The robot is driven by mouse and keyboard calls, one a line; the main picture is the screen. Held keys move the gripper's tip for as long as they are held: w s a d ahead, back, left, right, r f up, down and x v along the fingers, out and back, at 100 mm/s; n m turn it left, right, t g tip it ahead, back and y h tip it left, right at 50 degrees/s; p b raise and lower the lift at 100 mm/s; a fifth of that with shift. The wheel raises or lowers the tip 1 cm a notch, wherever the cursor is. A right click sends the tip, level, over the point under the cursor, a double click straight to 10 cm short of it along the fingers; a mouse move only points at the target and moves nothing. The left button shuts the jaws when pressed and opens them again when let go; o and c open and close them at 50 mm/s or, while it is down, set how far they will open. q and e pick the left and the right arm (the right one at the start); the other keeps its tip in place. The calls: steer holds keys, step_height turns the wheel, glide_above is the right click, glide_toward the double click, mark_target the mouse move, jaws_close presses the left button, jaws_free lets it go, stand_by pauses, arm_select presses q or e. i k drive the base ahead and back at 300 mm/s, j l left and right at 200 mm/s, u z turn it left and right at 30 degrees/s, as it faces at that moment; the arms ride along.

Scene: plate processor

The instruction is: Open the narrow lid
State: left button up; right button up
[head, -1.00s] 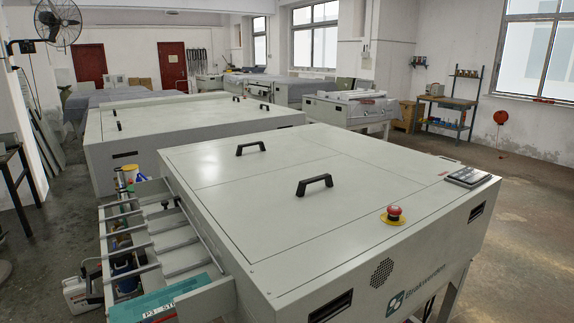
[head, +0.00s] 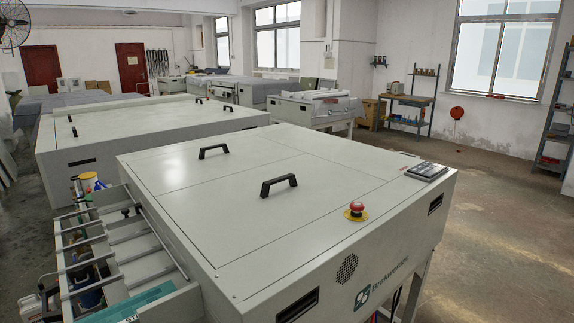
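The pale grey plate processor (head: 230,230) stands in the foreground of the head view. Its flat top carries two lid panels split by a thin seam, and both lie flat and closed. The nearer panel (head: 215,205) has a black bar handle (head: 279,185). The farther panel (head: 170,165) has another black bar handle (head: 215,151). Perspective makes it hard to compare their widths, so I cannot tell for sure which lid is the narrow one. Neither of my grippers shows in the head view.
A red emergency button (head: 355,209) and a dark control panel (head: 427,172) sit on the processor's right side. An open tray section (head: 125,250) with rails and bottles adjoins its left side. A similar machine (head: 140,135) stands behind. The floor (head: 500,220) at right is clear.

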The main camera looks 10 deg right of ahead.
mark_target(387, 166)
steer(key=i+l+u, duration=0.1)
steer(key=l, duration=0.4)
steer(key=i+l+u, duration=0.1)
steer(key=l, duration=0.35)
steer(key=i+l+u, duration=0.1)
steer(key=l, duration=0.4)
steer(key=i+l+u, duration=0.1)
steer(key=i+l, duration=0.15)
steer(key=l, duration=0.3)
steer(key=l+u, duration=0.1)
steer(key=l, duration=0.4)
steer(key=i+l+u, duration=0.2)
steer(key=l+u, duration=0.25)
steer(key=l, duration=1.3)
steer(key=l+u, duration=0.45)
steer(key=l, duration=1.3)
steer(key=l+u, duration=0.25)
steer(key=l, duration=1.5)
